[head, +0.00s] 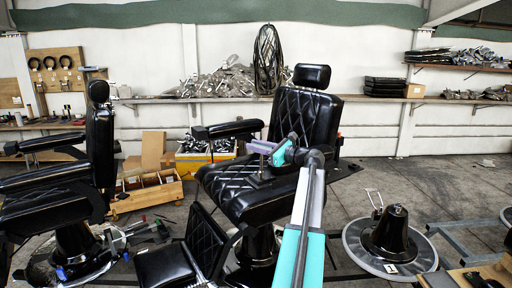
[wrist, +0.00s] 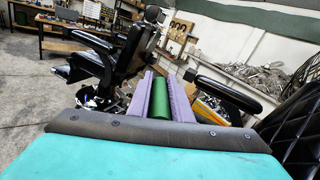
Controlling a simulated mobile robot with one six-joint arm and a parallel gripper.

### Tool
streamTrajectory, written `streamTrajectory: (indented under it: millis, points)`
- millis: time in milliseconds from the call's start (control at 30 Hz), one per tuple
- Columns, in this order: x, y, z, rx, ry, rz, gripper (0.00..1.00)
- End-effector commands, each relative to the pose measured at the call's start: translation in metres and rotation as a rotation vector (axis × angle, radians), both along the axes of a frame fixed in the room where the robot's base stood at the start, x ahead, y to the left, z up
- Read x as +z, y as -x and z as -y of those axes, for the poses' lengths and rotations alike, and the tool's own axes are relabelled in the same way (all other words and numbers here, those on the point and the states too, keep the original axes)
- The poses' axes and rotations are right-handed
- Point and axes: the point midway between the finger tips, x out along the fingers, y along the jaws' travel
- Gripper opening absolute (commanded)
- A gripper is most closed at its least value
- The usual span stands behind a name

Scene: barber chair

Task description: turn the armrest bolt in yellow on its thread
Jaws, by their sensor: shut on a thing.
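The black armrest (head: 228,128) is on the left side of the middle barber chair (head: 305,115); it also shows in the wrist view (wrist: 228,95). My gripper (head: 256,146) reaches over the seat from the right, its tip close to the armrest's rear end and a little below it. In the wrist view my purple fingers (wrist: 160,92) run away from the camera, with a green cylinder between them; I cannot tell if it is part of my gripper. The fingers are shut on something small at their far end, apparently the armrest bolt. I see no clear yellow on it.
A second black chair (head: 85,175) stands at the left. A round chair base (head: 390,240) stands on the floor at the right. The back right floor is mostly clear.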

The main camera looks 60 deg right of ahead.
Motion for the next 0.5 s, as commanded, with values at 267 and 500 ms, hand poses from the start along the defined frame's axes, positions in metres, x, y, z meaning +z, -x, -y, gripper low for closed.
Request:
streamTrajectory:
  millis: [267, 500]
  points:
    - [0.0016, -0.0006, 0.0016, 0.065, -0.001, 0.002, 0.00]
    - [0.0018, -0.0002, -0.0011, 0.188, 0.000, 0.001, 0.00]
